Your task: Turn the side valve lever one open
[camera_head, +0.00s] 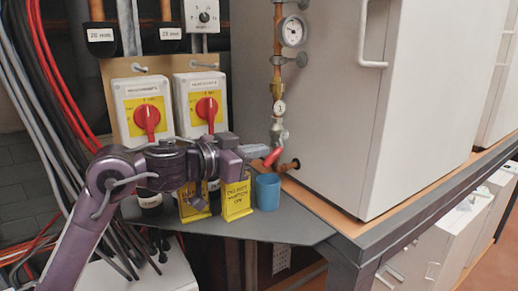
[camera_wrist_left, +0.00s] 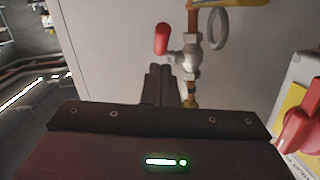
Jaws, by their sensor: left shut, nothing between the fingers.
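The side valve (camera_head: 279,133) is a metal body on a vertical copper pipe beside the white cabinet. Its red lever (camera_head: 272,157) shows just past my fingertips and slants down to the left. In the left wrist view the red lever (camera_wrist_left: 162,38) stands beside the valve body (camera_wrist_left: 188,58), ahead of the fingers. My left gripper (camera_head: 262,150) is shut and empty, its fingers close to the lever; whether they touch it I cannot tell. The closed fingers also show in the left wrist view (camera_wrist_left: 160,72). My right gripper is not in view.
A blue cup (camera_head: 267,192) stands on the grey shelf (camera_head: 285,228) below the valve. Two red rotary switches (camera_head: 147,118) (camera_head: 207,109) are behind my arm. The white cabinet (camera_head: 345,120) fills the right. Cables hang at left.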

